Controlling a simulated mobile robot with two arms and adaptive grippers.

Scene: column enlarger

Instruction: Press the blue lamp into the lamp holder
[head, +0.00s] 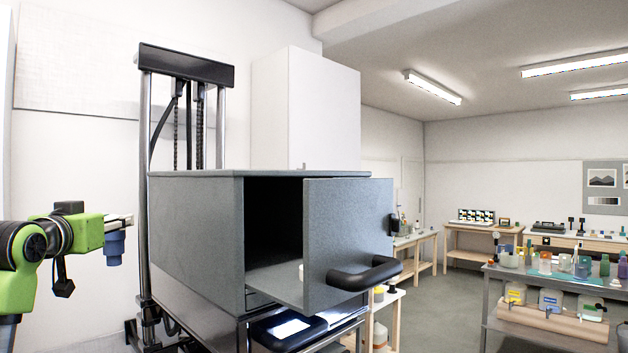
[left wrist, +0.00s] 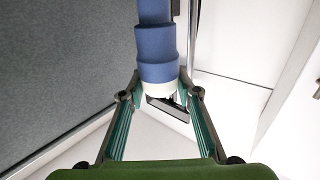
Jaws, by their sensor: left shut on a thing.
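The blue lamp (head: 114,248) hangs below my left gripper (head: 120,222) in the head view, left of the enlarger's column. In the left wrist view the stepped blue lamp (left wrist: 155,45) has a cream-white end collar (left wrist: 160,89), and my left gripper's fingers (left wrist: 160,96) are closed on it there. The grey enlarger housing (head: 195,225) stands right of the gripper with its door (head: 345,225) open. A small pale piece (head: 301,272) shows partly behind the door edge; I cannot tell whether it is the lamp holder. My right gripper is not in view.
The enlarger's column posts (head: 145,150) stand between my left gripper and the housing. The open door's black handle (head: 365,275) sticks out at the front. A white cabinet (head: 305,110) is behind; benches with bottles stand at the right.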

